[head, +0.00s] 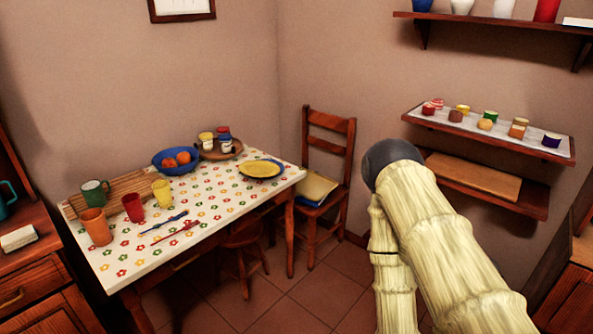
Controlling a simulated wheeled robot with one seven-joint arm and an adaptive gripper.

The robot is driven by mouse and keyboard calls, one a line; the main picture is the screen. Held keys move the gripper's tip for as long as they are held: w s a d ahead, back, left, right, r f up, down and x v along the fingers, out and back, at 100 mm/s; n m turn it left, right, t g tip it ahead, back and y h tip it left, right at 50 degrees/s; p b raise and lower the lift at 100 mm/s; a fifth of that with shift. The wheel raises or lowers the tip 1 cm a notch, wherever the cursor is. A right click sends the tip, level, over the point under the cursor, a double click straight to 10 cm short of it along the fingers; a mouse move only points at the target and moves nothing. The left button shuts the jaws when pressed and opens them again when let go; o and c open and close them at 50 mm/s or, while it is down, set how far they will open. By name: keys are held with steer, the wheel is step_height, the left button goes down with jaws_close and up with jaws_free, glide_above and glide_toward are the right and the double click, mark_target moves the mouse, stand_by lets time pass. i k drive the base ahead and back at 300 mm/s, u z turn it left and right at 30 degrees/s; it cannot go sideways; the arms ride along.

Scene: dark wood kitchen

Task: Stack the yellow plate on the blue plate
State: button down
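A yellow plate (259,168) lies at the right end of the flowered table. A thin dark blue rim, the blue plate (265,179), shows under and around the yellow plate's edge. The yellow plate appears to rest on top of it, slightly off centre as far as I can tell. My arm rises at the right of the head view, well apart from the plates. My gripper is not visible, so its state and contents do not show.
The table (215,205) also holds a blue fruit bowl (163,165), a wooden tray with jars (237,153), several cups, and blue and red cutlery. A chair (320,190) stands beyond the plates, and a stool (243,235) is partly under the table. Wall shelves (470,128) are at right.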

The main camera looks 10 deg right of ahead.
mark_target(257, 168)
steer(key=z, duration=0.35)
steer(key=i, duration=1.1)
steer(key=u, duration=0.7)
